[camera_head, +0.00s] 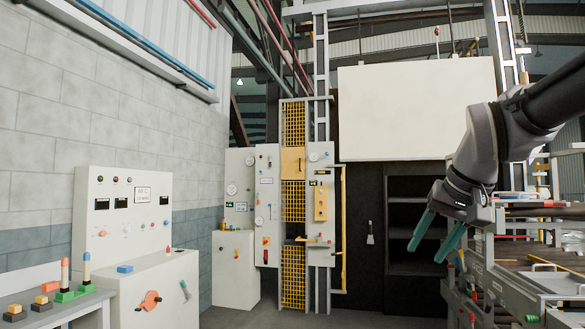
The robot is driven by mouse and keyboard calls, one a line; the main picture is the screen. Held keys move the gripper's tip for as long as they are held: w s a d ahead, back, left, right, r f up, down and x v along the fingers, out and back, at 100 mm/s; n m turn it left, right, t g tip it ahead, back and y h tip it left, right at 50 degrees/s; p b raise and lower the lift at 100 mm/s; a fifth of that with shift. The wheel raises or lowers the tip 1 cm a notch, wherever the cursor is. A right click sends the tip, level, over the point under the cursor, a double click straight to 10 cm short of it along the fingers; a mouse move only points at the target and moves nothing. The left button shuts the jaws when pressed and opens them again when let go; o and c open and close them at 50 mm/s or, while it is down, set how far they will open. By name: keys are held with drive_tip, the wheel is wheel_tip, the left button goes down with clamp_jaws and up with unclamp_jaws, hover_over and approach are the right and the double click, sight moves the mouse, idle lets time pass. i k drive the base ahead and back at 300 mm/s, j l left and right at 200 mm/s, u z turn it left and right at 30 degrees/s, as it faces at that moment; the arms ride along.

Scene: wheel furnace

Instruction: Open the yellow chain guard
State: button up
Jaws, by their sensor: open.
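The yellow chain guard (293,207) is a tall, narrow strip of yellow mesh panels standing between grey cabinets near the picture's middle. A solid yellow plate (293,161) crosses it in its upper half, and a dark gap shows lower down. I cannot tell whether the guard is latched. My gripper (427,251) hangs at the right with its two teal fingers spread and nothing between them. It is well to the right of the guard and apart from it.
A dark furnace front with a white panel (415,108) and shelves stands behind my gripper. A cluttered bench (540,280) lies at the right. A white control console (150,285) stands at the left, near a table with coloured blocks. The floor (260,318) before the guard looks clear.

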sight(292, 159)
drive_tip(key=i, duration=2.25)
drive_tip(key=i+u, duration=0.1)
drive_tip(key=i, duration=2.1)
drive_tip(key=i+l, duration=0.1)
drive_tip(key=i, duration=2.15)
